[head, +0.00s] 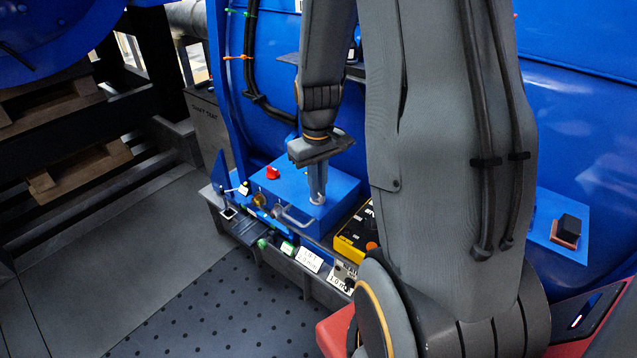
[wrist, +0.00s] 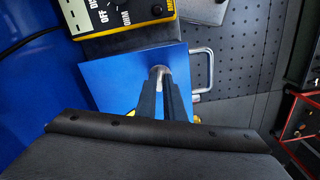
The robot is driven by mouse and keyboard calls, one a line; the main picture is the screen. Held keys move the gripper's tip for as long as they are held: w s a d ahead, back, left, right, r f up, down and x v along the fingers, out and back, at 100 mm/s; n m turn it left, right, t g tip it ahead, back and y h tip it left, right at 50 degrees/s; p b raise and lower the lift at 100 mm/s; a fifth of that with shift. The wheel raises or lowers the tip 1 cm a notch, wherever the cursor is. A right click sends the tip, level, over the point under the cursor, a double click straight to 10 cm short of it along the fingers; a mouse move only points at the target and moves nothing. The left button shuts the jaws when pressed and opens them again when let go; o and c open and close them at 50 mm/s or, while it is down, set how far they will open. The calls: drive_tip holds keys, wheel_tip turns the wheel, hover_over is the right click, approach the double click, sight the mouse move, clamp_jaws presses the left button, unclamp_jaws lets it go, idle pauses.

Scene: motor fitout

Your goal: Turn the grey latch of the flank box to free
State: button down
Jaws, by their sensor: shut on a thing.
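The blue flank box (head: 335,185) sits low against the big blue casing in the head view. Its blue lid (wrist: 115,78) fills the middle of the wrist view. My gripper (head: 318,186) points down onto the lid near its front right. In the wrist view my gripper (wrist: 160,88) has its two fingers close together around the grey latch (wrist: 159,69). Only the end of the latch shows between the fingertips. The fingers hide the rest, so I cannot tell exactly how it is turned. A red knob (head: 272,172) stands on the lid, apart from the fingers.
A metal bail handle (head: 297,220) sticks out from the box front; it also shows in the wrist view (wrist: 207,70). A yellow meter (head: 356,232) stands right beside the box. Tags and small parts line the ledge in front. The dotted floor mat (head: 215,310) is clear.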

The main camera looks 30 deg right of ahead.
drive_tip(key=shift+n+p, duration=0.65)
drive_tip(key=shift+n, duration=1.35)
drive_tip(key=c, duration=1.9)
unclamp_jaws()
drive_tip(key=shift+o, duration=0.2)
drive_tip(key=shift+r, duration=0.1)
drive_tip(key=shift+r+b, duration=0.8)
drive_tip(key=shift+r, duration=3.05)
